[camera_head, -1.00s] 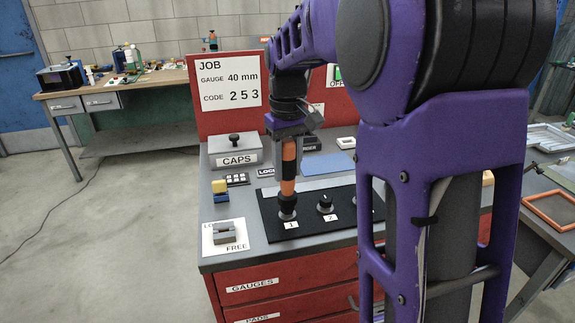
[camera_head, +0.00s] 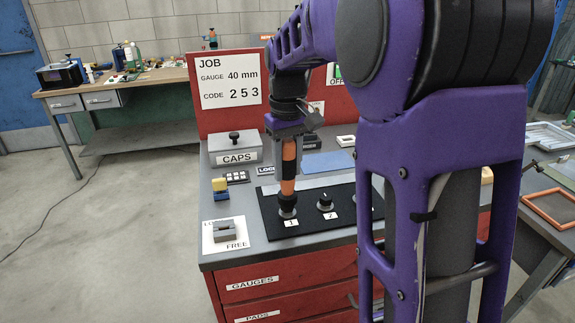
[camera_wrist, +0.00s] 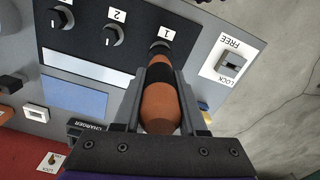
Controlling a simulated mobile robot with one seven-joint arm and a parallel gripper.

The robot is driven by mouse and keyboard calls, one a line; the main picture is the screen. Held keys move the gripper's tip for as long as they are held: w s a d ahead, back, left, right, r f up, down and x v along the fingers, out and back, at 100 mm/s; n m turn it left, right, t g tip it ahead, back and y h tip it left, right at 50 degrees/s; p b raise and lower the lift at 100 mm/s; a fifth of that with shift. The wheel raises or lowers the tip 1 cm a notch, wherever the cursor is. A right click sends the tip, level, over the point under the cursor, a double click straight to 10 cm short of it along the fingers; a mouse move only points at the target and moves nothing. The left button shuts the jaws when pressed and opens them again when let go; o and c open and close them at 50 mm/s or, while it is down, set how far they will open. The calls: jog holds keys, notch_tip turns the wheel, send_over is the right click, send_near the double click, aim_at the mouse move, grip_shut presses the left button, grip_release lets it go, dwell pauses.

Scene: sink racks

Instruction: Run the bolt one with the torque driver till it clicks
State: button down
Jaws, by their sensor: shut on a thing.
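My gripper (camera_head: 287,165) is shut on the orange and black torque driver (camera_head: 288,186), which stands upright. In the head view the driver's lower end meets the bolt position labelled 1 (camera_head: 290,223) on the black plate (camera_head: 275,235). In the wrist view the driver (camera_wrist: 160,101) lies between the two fingers and points at the bolt by label 1 (camera_wrist: 160,46). The driver's tip hides most of that bolt, so I cannot tell how deep it sits.
A FREE/LOCK switch block (camera_head: 224,233) is at the bench's front left. A grey CAPS box (camera_head: 235,150), a small keypad (camera_head: 236,177) and a yellow-topped block (camera_head: 219,189) stand behind it. A blue mat (camera_head: 328,162) lies behind the plate. A red JOB board (camera_head: 222,120) rises at the back.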

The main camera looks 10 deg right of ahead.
aim_at(288, 179)
jog(key=shift+s+f+b, duration=0.1)
jog(key=shift+f+b, duration=0.7)
jog(key=shift+f, duration=0.9)
dwell(3.4)
jog(key=shift+r+p, duration=2.25)
jog(key=shift+r, duration=0.45)
